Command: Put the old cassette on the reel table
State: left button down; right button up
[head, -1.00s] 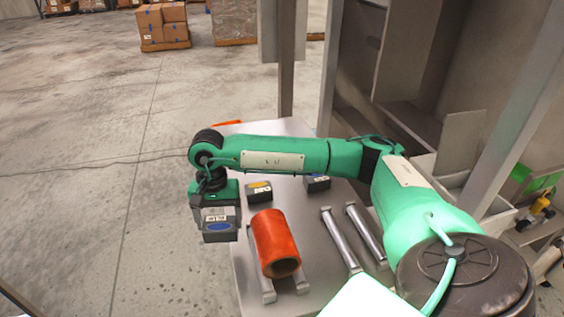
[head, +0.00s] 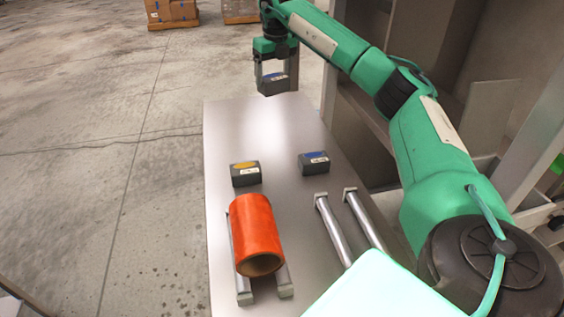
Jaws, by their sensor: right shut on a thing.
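My right gripper (head: 274,74) is shut on a dark grey cassette (head: 275,86) with a blue label. It holds the cassette in the air at the far end of the grey metal table (head: 225,125); I cannot tell whether it is over the table or just past its edge. Two similar dark cassettes stand on the table: one with a yellow label (head: 245,174) and one with a blue label (head: 314,163). An orange reel (head: 256,225) lies on a pair of rails near the table's left side. My left gripper is out of view.
A second, empty pair of metal rails (head: 335,230) lies to the right of the reel. The table's far half is bare. A grey cabinet (head: 487,115) stands along the right. Pallets with boxes (head: 171,10) stand far back on open floor.

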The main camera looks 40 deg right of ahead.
jog(key=d+r+m, duration=0.1)
jog(key=d+m, duration=0.3)
jog(key=d, duration=0.1)
send_over(286, 135)
jog(key=f, duration=1.2)
jog(key=f+p, duration=0.1)
jog(key=f, duration=0.6)
jog(key=shift+s+a, duration=0.3)
jog(key=shift+s, duration=0.05)
jog(key=shift+f, duration=0.2)
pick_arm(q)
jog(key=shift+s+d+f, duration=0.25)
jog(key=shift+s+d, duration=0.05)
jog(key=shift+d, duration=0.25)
pick_arm(e)
jog(key=o, duration=1)
jog(key=shift+f, duration=0.1)
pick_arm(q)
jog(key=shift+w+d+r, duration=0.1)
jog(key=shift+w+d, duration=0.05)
